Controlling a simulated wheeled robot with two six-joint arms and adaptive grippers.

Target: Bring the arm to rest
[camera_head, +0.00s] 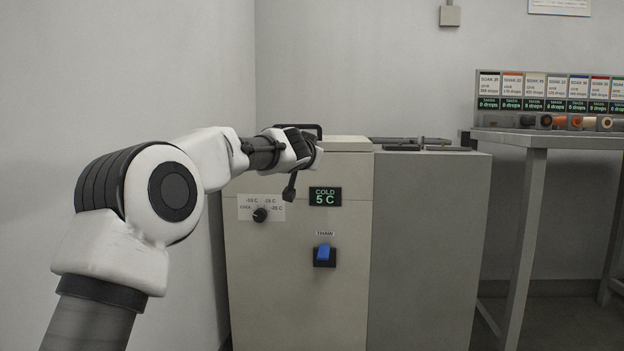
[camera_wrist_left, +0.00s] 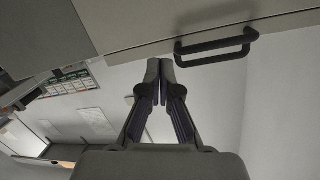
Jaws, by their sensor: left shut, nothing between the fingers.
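My left arm (camera_head: 160,190) comes in from the left in the head view, bent, with its wrist in front of the top of a beige cold box (camera_head: 345,260). My left gripper (camera_wrist_left: 160,75) shows in the wrist view, with its dark fingers together and nothing between them. In that view the fingertips appear beside a black bar handle (camera_wrist_left: 217,46) on the box, and I see a gap between them. In the head view my wrist hides most of the gripper. My right arm is in neither view.
The box has a dial (camera_head: 260,215), a display (camera_head: 325,196) reading COLD 5 C and a blue THAW switch (camera_head: 324,253). A grey cabinet (camera_head: 425,250) adjoins it. A table (camera_head: 560,141) at right bears labelled compartments. A wall stands close at left.

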